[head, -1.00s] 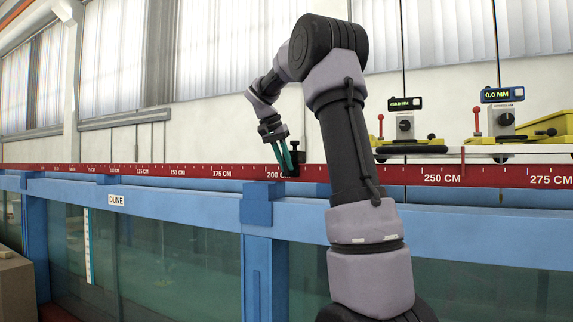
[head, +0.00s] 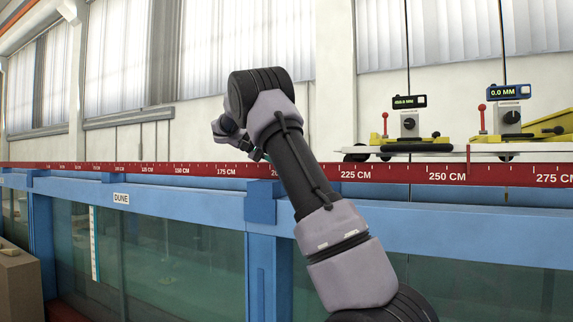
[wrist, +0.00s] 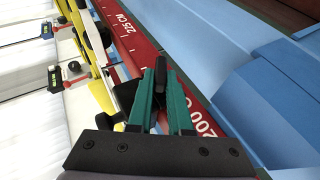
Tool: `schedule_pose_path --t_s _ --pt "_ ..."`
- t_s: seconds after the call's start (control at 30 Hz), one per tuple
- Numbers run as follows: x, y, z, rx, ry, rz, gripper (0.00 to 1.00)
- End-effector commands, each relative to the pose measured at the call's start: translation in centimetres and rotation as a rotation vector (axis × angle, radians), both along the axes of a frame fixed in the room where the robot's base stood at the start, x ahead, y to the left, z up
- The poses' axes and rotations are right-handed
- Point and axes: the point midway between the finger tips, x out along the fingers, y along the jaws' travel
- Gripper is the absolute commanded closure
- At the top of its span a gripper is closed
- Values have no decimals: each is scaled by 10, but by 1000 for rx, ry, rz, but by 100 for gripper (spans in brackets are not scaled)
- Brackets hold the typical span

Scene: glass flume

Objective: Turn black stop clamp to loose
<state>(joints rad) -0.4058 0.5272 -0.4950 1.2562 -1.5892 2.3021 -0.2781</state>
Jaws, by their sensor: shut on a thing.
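The black stop clamp (wrist: 126,96) sits on the red scale rail near the 200 cm mark in the wrist view, partly covered by my fingers. My gripper (wrist: 164,74) has two green fingers closed together at the clamp, with a dark part of it between them. It is shut on the clamp; how far the clamp is turned I cannot tell.
The red rail (head: 400,172) runs along the blue flume frame (head: 160,190). To the right stands a white carriage (head: 400,150) with yellow bases, red-knobbed levers and displays. In the wrist view the yellow carriage parts (wrist: 95,55) lie beyond the clamp. Glass walls (head: 170,250) are below.

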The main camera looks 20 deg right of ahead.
Motion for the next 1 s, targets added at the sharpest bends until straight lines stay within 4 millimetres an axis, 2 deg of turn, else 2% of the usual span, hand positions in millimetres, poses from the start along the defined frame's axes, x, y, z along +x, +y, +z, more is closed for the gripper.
schedule_pose_path --t_s 0.3,0.73,0.77,0.8,0.83,1.0 --pt "1 0 -2 -51 66 0 100" --pt "1 0 -2 -55 71 0 100" --pt "1 0 -2 -55 72 -1 75" --pt "1 0 -2 -55 72 -1 60" --pt "1 0 -2 -55 72 -1 52" --pt "1 0 -2 -55 71 0 52"
